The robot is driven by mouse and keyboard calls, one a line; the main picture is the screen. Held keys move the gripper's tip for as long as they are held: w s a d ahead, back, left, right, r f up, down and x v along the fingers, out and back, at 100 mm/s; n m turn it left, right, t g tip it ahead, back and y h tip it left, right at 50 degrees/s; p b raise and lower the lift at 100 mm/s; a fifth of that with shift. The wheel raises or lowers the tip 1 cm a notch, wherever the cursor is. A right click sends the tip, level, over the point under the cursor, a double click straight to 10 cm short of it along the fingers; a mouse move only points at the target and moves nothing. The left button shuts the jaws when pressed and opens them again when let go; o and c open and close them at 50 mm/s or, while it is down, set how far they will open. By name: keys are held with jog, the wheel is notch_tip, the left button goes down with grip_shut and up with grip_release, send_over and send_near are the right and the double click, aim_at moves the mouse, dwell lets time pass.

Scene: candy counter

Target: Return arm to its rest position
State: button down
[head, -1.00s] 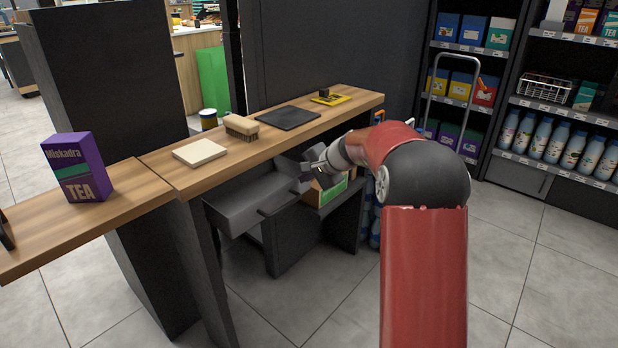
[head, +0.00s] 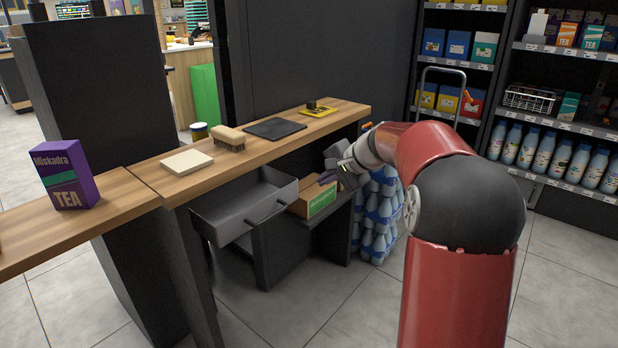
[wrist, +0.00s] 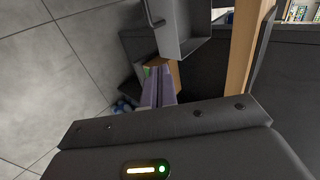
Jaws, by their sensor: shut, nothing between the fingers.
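My arm (head: 440,150) reaches from the lower right toward the counter. My gripper (head: 328,178) is shut and empty, in front of the counter and to the right of the open drawer (head: 232,219). In the wrist view my purple-grey fingers (wrist: 158,90) lie together with nothing between them. The drawer is pulled out and looks empty; in the wrist view it shows at the top (wrist: 182,30).
The counter (head: 110,205) holds a purple tea box (head: 66,176), a white tile (head: 187,162), a brush (head: 229,138) and a black mat (head: 275,129). A cardboard box (head: 312,200) sits below my gripper. Stacked blue bottles (head: 378,215) stand beside it. Open floor lies in front.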

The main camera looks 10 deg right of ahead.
jog(key=s+a+r+n+g+h, duration=0.15)
jog(key=s+a+n, duration=0.25)
jog(key=s, duration=0.9)
jog(key=s+a+n+g+h, duration=0.1)
jog(key=s+a+n+h, duration=0.2)
jog(key=s, duration=1)
jog(key=s+f+n+h, duration=0.1)
jog(key=s+f+n, duration=0.2)
jog(key=s, duration=0.8)
jog(key=shift+s+d+f+n, duration=0.2)
jog(key=shift+f+n, duration=0.2)
jog(key=shift+f, duration=0.5)
jog(key=shift+t, duration=0.25)
